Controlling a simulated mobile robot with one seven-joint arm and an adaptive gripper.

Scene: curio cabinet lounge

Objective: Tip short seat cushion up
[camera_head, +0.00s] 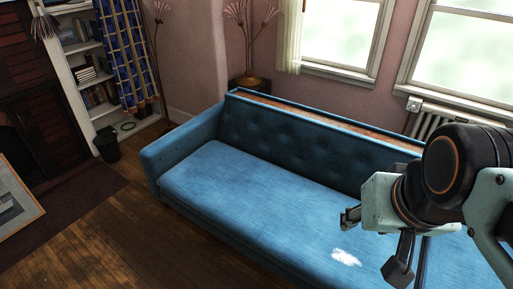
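A blue tufted sofa (150,171) stands along the wall. Its long seat cushion (250,197) fills the left and middle of the seat and lies flat. A dark gap near my gripper divides it from another blue seat section (448,265) at the lower right, which seems to be the short seat cushion. That section is partly hidden by my arm and cut off by the picture edge. My gripper (373,244) is above the right part of the long cushion, left of the gap. Its fingers are spread and nothing shows between them. I cannot tell its exact height.
A pale white patch (346,257) shows on the long cushion below my gripper. A bookshelf (88,75), a black bin (107,144) and a leaning framed picture (18,212) are at left. A radiator (450,117) is behind the sofa. Wooden floor (125,235) in front is clear.

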